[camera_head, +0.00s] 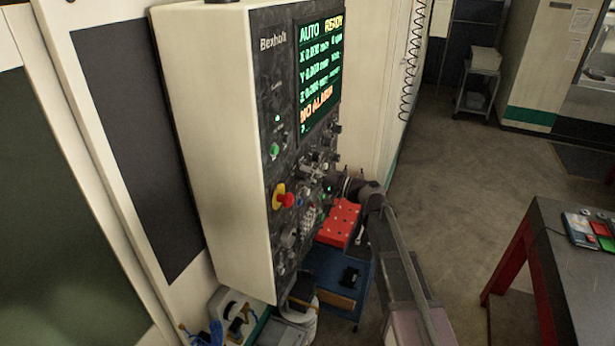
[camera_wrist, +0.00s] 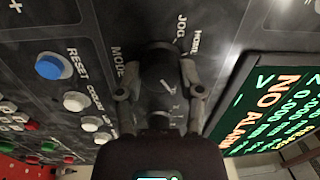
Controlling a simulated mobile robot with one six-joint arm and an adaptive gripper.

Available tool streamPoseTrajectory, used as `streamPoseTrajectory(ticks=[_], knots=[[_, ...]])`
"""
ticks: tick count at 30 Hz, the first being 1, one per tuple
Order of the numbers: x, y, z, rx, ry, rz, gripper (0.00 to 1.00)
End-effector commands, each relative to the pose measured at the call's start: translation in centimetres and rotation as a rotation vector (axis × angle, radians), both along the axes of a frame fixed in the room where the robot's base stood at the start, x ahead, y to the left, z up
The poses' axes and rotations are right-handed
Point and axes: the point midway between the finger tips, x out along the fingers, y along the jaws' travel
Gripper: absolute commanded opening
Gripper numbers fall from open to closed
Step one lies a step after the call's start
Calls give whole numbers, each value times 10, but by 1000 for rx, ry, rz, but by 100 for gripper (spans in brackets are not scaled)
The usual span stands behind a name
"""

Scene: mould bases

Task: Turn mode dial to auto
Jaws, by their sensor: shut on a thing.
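The mode dial (camera_wrist: 160,66) is a dark round knob on the black control panel, in the upper middle of the wrist view. The words MODE and JOG are printed beside it. A small white mark shows near its lower side. My gripper (camera_wrist: 160,76) has one finger on each side of the knob and is shut on it. In the head view my gripper (camera_head: 332,182) is at the panel's lower right, and the dial cannot be made out there. The screen (camera_head: 320,75) reads AUTO, READY and NO ALARM.
A red emergency stop (camera_head: 286,200) on a yellow base and a green button (camera_head: 274,150) sit on the panel. In the wrist view a blue RESET button (camera_wrist: 48,67) lies left of the dial. A red-legged table (camera_head: 570,262) stands right; open floor lies behind.

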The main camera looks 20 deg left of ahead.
Motion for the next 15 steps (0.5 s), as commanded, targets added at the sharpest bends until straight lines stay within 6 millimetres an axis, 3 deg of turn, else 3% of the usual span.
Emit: streamPoseTrajectory(ticks=[14,15], knots=[[1,0,0,3,20,-1,1],[1,0,0,3,20,-1,57]])
